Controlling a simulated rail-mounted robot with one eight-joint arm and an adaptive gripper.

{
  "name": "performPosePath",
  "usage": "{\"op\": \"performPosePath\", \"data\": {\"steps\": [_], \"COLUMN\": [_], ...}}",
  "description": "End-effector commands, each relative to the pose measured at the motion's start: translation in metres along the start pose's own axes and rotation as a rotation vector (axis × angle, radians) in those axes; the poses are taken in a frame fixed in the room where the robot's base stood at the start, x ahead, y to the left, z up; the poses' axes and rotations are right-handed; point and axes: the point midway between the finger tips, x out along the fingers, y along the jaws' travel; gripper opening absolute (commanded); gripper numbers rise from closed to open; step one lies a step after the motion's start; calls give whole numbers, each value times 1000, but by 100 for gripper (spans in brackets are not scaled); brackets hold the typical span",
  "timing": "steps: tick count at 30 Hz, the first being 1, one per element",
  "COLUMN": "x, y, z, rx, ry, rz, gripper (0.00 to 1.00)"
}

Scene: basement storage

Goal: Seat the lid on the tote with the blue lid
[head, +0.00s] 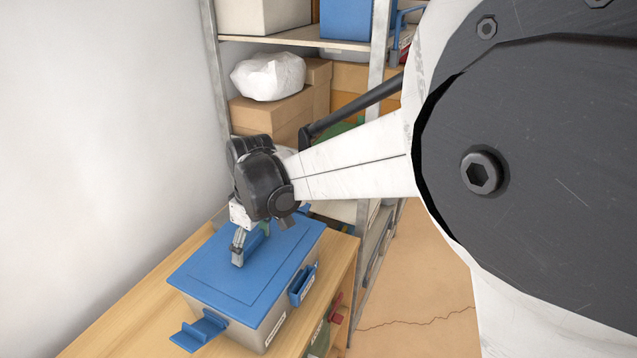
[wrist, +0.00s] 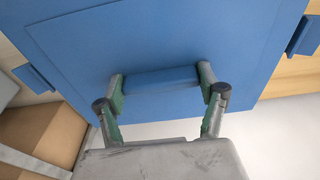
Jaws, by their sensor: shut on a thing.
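The grey tote (head: 238,339) stands on the wooden bench, with a white label on its front side. The flat blue lid (head: 226,284) lies over the tote's top; I cannot tell whether its rim is fully down all round. My gripper (head: 241,246) is above the lid, shut on its raised blue handle (wrist: 160,82), with one finger at each end of the handle in the wrist view. A blue latch (head: 199,331) sticks outward at the tote's near left end. Another blue latch (head: 302,285) is on its right side. The tote's far side is hidden.
A wall (head: 100,140) runs along the left of the bench (head: 120,318). Metal shelving (head: 218,75) behind holds cardboard boxes (head: 272,116), a white bag (head: 268,76) and a blue bin (head: 345,18). A red item (head: 336,306) shows below the bench top. Cracked floor lies right.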

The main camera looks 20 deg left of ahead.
Motion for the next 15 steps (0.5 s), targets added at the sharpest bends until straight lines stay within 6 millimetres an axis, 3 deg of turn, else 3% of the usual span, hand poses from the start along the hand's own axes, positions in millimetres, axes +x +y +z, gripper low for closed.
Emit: {"op": "performPosePath", "data": {"steps": [15], "x": [3], "y": [0], "z": [0], "rx": [0], "ry": [0], "rz": [0], "gripper": [48]}}
